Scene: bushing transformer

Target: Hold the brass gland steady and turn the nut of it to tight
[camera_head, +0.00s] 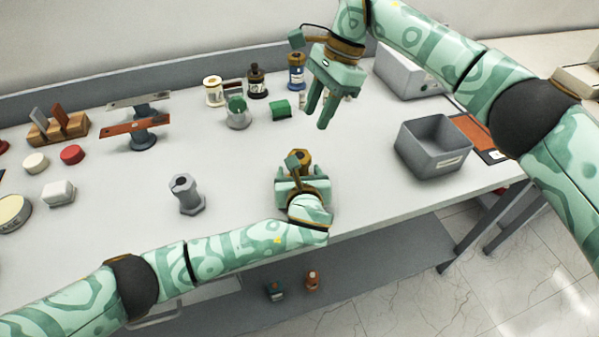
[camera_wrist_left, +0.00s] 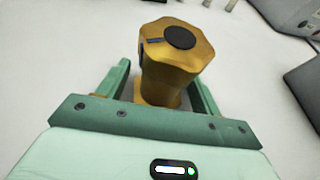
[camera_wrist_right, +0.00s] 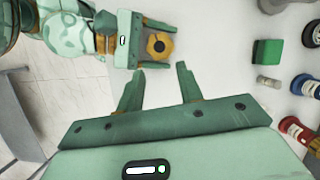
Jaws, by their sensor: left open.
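The brass gland (camera_head: 301,158) stands upright on the table near its front edge. In the left wrist view the brass gland (camera_wrist_left: 176,60) shows a wide faceted nut with a dark round top and a narrower body below. My left gripper (camera_head: 300,178) is low at the table, open, with one finger on each side of the gland's lower body. The gland's foot is partly hidden by the gripper. My right gripper (camera_head: 320,112) is raised beyond the gland, open and empty, fingers pointing down. In the right wrist view the gland (camera_wrist_right: 159,45) lies past its fingertips.
A grey gland-like fitting (camera_head: 185,194) stands left of the brass gland. A grey bin (camera_head: 433,147) is at the right. Spools (camera_head: 297,70), a jar (camera_head: 238,114) and a green block (camera_head: 280,108) stand at the back. The table between the grey fitting and brass gland is clear.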

